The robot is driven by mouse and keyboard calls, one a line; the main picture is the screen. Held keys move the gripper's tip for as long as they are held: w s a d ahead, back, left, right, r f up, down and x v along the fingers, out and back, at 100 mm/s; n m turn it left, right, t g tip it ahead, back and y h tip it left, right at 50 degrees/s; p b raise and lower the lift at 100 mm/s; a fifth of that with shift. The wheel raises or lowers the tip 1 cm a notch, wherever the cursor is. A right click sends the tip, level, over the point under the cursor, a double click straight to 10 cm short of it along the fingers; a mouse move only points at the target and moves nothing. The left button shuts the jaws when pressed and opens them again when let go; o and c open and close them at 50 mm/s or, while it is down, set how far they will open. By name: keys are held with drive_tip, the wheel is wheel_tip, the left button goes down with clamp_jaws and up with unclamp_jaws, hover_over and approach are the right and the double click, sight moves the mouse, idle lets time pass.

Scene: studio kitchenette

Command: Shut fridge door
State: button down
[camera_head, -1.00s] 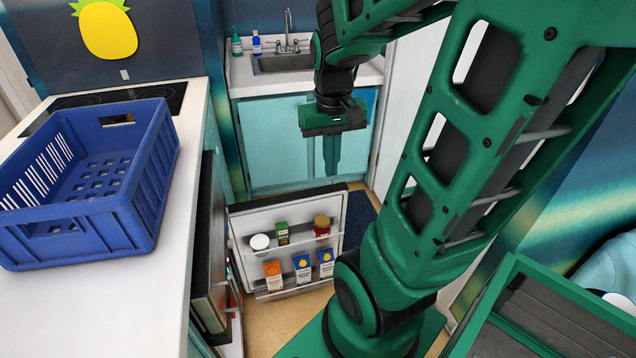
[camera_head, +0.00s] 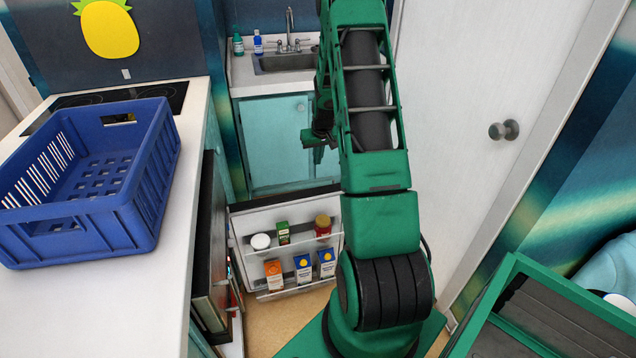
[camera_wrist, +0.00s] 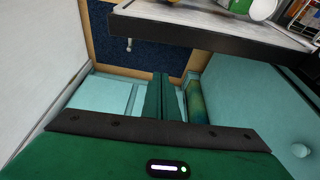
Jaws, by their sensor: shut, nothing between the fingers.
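The fridge door (camera_head: 285,199) stands wide open in the head view, with its shelved inner side facing me. Its shelves hold cartons, a red jar and small containers. The fridge body (camera_head: 212,250) is under the counter at the left, its opening seen edge-on. My gripper (camera_head: 320,150) is beyond the door, above its top edge and near the door's right end, partly hidden by my arm. In the wrist view my gripper (camera_wrist: 163,95) has its green fingers together with nothing between them. The door's dark edge (camera_wrist: 215,38) crosses the top of that view, apart from the fingers.
A blue crate (camera_head: 85,180) sits on the white counter (camera_head: 150,290) at the left. A sink cabinet (camera_head: 277,145) stands behind the door. A white room door (camera_head: 480,90) is close on the right. A dark mat (camera_wrist: 140,45) lies on the floor.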

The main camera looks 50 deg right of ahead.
drive_tip(key=d+x, duration=0.1)
drive_tip(key=x, duration=1.2)
drive_tip(key=shift+s+a+r, duration=0.15)
drive_tip(key=shift+s+a, duration=0.4)
drive_tip(key=shift+s, duration=0.3)
drive_tip(key=shift+s+a+r, duration=0.1)
drive_tip(key=shift+s+a, duration=0.45)
drive_tip(key=shift+s, duration=0.3)
